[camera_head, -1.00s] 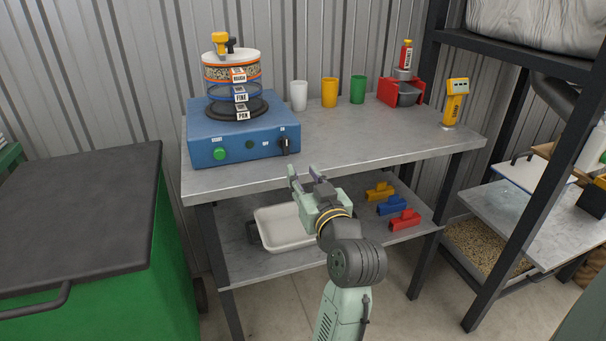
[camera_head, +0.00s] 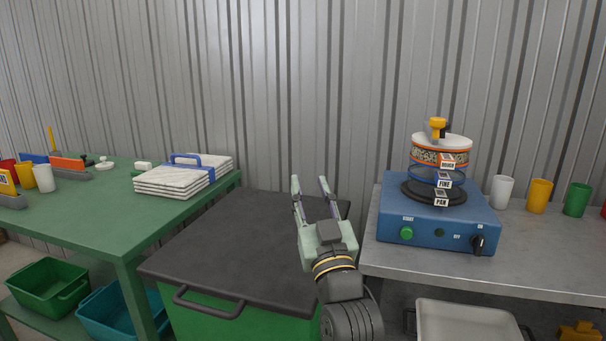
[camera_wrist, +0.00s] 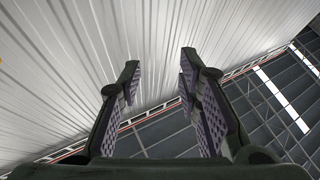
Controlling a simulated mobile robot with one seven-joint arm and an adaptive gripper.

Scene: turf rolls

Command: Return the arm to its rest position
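My gripper (camera_head: 311,186) is open and empty, with its two fingers apart and pointing up and away in the head view. It is in the air in front of the corrugated wall, over the right part of the black lid of the green bin in the picture. In the wrist view my gripper (camera_wrist: 160,75) shows both patterned finger pads well apart, with nothing between them. Beyond them are only the pale ribbed wall (camera_wrist: 60,60) and dark panels with bright strips (camera_wrist: 275,95).
The black-lidded bin (camera_head: 215,250) stands between a green table (camera_head: 100,225) and a grey bench (camera_head: 560,250). The bench bears a blue shaker (camera_head: 445,222) with stacked sieves and several cups. Folded white bags (camera_head: 165,182) lie on the green table. A white tray (camera_head: 465,320) sits below the bench.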

